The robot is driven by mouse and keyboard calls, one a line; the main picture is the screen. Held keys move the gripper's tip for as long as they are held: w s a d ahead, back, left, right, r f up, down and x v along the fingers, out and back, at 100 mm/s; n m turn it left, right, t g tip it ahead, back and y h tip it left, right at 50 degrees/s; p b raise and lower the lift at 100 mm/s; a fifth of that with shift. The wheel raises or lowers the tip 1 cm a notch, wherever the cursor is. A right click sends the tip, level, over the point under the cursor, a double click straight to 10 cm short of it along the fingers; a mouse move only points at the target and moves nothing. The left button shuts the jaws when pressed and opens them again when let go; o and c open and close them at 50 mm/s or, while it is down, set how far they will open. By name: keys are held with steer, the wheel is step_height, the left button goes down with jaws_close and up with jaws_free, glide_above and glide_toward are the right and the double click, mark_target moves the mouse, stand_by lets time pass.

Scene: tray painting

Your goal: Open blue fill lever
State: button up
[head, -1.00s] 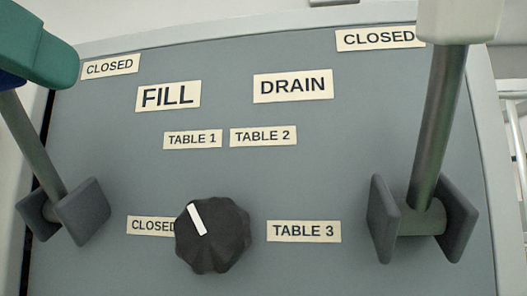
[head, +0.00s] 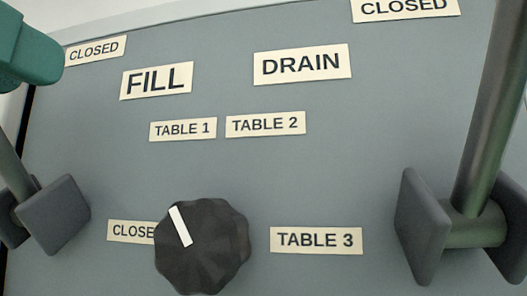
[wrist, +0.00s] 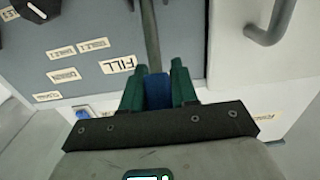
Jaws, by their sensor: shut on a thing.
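The fill lever stands at the left of the panel in the head view, its grey shaft (head: 14,160) leaning up and left from its bracket. Its top end is near the upper left CLOSED label (head: 95,50). In the wrist view the blue handle (wrist: 157,92) sits between the two green fingers of my gripper (wrist: 158,72), which is shut on it. In the head view a green finger of my gripper (head: 27,52) covers the handle, so the blue is hidden there.
The grey panel (head: 330,180) carries a FILL label (head: 156,80), a DRAIN label (head: 302,64) and a black knob (head: 203,248) in the middle. The drain lever (head: 490,120) stands at the right. A curved grey handle (wrist: 272,22) shows in the wrist view.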

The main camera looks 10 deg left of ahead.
jaws_close()
steer(key=shift+s+f, duration=0.1)
